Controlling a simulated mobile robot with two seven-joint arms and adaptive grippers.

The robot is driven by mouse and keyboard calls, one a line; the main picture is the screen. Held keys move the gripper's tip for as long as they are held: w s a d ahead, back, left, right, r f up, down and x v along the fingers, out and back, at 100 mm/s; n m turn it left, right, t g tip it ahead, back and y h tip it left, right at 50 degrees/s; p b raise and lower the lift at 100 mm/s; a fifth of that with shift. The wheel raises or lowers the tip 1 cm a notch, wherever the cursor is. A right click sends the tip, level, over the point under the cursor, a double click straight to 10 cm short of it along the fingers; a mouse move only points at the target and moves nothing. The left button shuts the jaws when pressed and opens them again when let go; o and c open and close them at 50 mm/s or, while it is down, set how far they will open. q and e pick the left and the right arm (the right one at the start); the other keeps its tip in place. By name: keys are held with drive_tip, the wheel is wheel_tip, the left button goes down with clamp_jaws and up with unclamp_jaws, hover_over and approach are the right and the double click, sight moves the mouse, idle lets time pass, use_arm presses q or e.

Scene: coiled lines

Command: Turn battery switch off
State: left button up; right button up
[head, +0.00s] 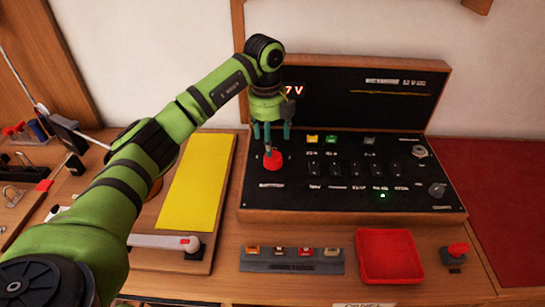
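The red battery switch (272,160) is a round knob at the left of the black control panel (300,200), with a narrow upright part above it. My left gripper (271,133) points down directly over the switch. Its fingers are spread apart, with the tips just above the red knob; I cannot tell whether they touch its upright part. My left arm reaches in from the lower left. My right gripper is not in view.
The panel's raised back (350,95) shows a red readout partly hidden by my gripper. Several small switches and a green light (382,196) are on the panel. A yellow board (200,185), red tray (388,257) and red button (457,249) lie around it.

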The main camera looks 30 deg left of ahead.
sight(273, 159)
use_arm(q)
wheel_tip(273, 159, down, 5)
drive_tip(key=shift+r+p, duration=0.1)
drive_tip(key=shift+p, duration=0.6)
drive_tip(key=shift+w+f, duration=0.15)
drive_tip(key=shift+f, duration=0.35)
drive_tip(key=shift+c, duration=1.2)
drive_tip(key=shift+r, duration=0.1)
drive_tip(key=c, duration=0.9)
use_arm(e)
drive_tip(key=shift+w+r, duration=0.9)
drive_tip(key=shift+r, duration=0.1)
